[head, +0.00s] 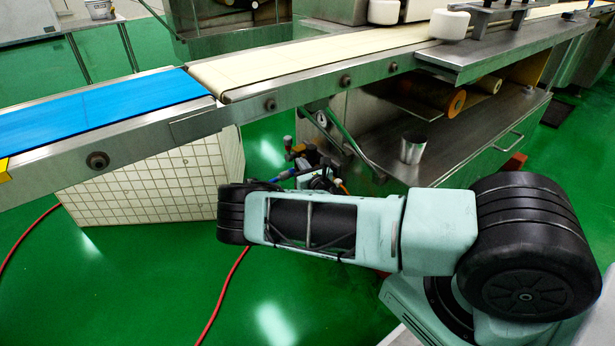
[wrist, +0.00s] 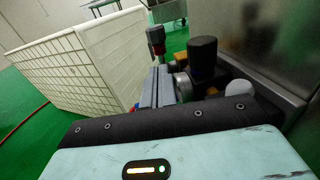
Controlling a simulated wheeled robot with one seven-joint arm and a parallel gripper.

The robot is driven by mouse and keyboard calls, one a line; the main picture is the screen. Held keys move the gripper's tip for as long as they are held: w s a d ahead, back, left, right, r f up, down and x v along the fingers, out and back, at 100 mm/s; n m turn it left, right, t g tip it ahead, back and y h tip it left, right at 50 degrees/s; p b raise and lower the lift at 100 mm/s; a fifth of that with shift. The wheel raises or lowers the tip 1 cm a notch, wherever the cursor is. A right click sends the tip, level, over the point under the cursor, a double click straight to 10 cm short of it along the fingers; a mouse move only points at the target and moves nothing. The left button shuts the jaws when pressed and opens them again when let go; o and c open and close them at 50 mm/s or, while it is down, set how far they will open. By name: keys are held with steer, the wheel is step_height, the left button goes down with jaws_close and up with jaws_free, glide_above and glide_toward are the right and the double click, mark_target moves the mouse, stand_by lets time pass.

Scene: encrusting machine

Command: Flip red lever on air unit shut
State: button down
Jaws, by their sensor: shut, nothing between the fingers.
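The air unit (wrist: 203,62) shows in the wrist view as a dark upright cylinder with metal and brass-coloured fittings, just right of my fingers. In the head view the air unit (head: 298,152) is a small cluster under the conveyor, partly hidden by my arm. Contact is not clear. In the head view my gripper is mostly hidden behind my arm.
A white grid-sided box (head: 150,185) stands left of the unit, also in the wrist view (wrist: 85,60). The conveyor (head: 130,140) runs overhead. A steel cabinet (head: 450,135) with a metal cup (head: 412,148) is at right. A red hose (head: 225,290) lies on the floor.

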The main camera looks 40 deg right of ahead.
mark_target(290, 148)
steer(key=w+b, duration=0.1)
steer(key=w, duration=0.1)
steer(key=w+b, duration=0.1)
steer(key=w, duration=0.1)
steer(key=w+d+b, duration=0.1)
steer(key=w, duration=0.1)
steer(key=shift+f, duration=0.15)
steer(key=shift+w+d+r, duration=0.1)
steer(key=shift+w+r, duration=0.1)
steer(key=shift+w, duration=0.3)
